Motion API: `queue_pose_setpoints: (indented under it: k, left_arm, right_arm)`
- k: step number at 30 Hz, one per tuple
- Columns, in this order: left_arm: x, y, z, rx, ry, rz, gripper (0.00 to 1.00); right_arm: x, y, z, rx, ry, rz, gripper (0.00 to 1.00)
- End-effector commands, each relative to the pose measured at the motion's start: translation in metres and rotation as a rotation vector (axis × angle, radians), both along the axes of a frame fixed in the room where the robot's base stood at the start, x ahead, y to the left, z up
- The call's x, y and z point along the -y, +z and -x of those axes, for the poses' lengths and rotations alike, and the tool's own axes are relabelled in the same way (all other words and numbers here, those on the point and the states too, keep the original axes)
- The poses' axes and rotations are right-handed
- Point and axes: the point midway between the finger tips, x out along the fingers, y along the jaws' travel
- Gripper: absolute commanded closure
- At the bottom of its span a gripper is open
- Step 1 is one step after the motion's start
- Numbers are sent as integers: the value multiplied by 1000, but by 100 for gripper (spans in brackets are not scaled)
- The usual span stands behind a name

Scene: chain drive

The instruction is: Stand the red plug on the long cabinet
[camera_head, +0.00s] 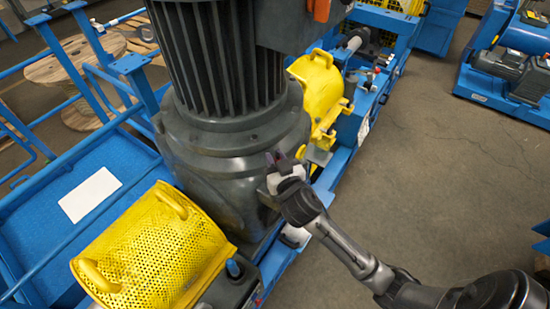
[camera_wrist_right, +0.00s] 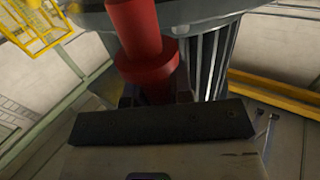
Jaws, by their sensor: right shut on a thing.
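My right gripper (camera_head: 280,162) is in front of the dark grey motor housing, right of the middle in the head view. In the right wrist view the red plug (camera_wrist_right: 145,55), a round red body with a wider collar, stands up between the dark fingers, which are shut on it. Its lower end is hidden by the gripper. In the head view the plug is too small and dark to make out clearly. I cannot tell which thing is the long cabinet. My left gripper is not in view.
The large finned motor (camera_head: 215,60) stands close to my right gripper. A perforated yellow guard (camera_head: 155,255) is at the lower left, and another yellow guard (camera_head: 318,90) is behind the gripper. Blue frames and rails surround them. The concrete floor (camera_head: 430,160) at right is open.

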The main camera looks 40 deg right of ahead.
Motion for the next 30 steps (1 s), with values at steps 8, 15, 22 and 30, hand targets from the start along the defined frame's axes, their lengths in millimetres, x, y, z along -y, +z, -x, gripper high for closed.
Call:
queue_pose_setpoints:
  k: [8,15,22,30]
  left_arm:
    - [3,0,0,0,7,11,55]
    - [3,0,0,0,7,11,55]
    - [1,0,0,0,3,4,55]
    - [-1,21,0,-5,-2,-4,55]
  right_arm:
    - [1,-5,1,-1,-6,-4,100]
    - [-38,15,17,5,122,-2,100]
    - [-93,57,32,9,279,2,100]
    - [-118,111,31,0,332,2,100]
